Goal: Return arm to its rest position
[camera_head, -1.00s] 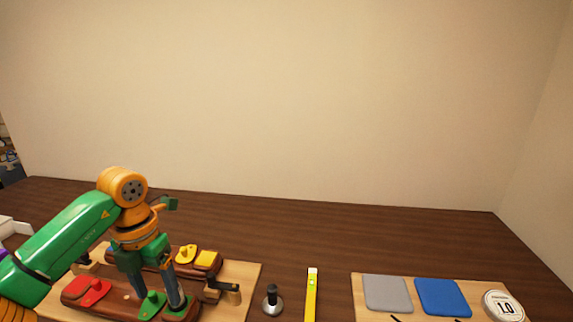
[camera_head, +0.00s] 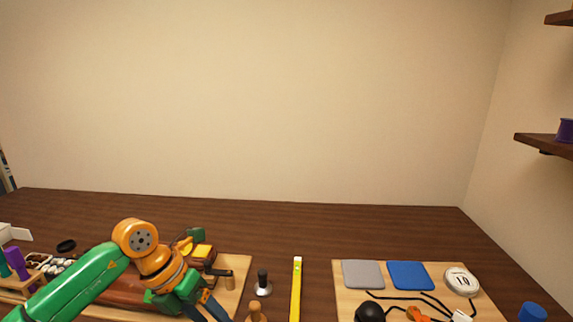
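My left arm, green with orange joints, comes in from the lower left. Its gripper (camera_head: 206,309) hangs over the right part of the wooden fixture board (camera_head: 238,265), tilted down to the right. Its two dark fingers look apart, with nothing visible between them; the tips run to the bottom edge of the picture. The arm hides much of the dark red-brown saddle block (camera_head: 125,288) on the board. A yellow piece (camera_head: 203,251) sits at the block's back right, beside a clamp with a wooden handle (camera_head: 230,281). My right gripper is not in view.
A black-knobbed stamp (camera_head: 263,283), a wooden-knobbed piece (camera_head: 255,313) and a yellow level (camera_head: 296,290) stand or lie right of the board. A second board (camera_head: 345,299) holds grey and blue pads, a round 1.0 dial and cables. Wall shelves (camera_head: 549,141) are at right.

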